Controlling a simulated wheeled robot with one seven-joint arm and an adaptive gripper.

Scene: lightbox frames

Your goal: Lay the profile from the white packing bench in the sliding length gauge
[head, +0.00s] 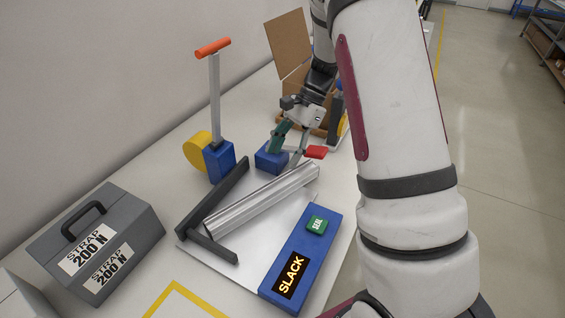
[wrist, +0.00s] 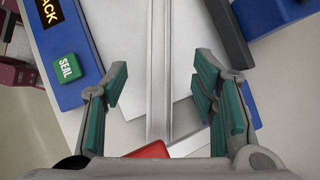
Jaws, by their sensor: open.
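The profile (head: 262,198) is a long silver bar. It lies aslant on a pale plate (head: 290,211) on the white packing bench (head: 140,165), its near end by dark grey fence bars (head: 214,247). My gripper (head: 289,149) is over the far end of the profile. In the wrist view, my gripper (wrist: 162,75) is open, its green-padded fingers on either side of the profile (wrist: 158,85). Nothing is held. Whether the fingers are level with the bar I cannot tell. I cannot pick out a sliding length gauge for sure.
A blue box (head: 273,270) with a SLACK display and green SEAL button lies right of the profile. A blue block (head: 269,158) and red piece (head: 316,152) are near my gripper. An orange-handled strapping lever (head: 214,95) and grey case (head: 99,237) stand left.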

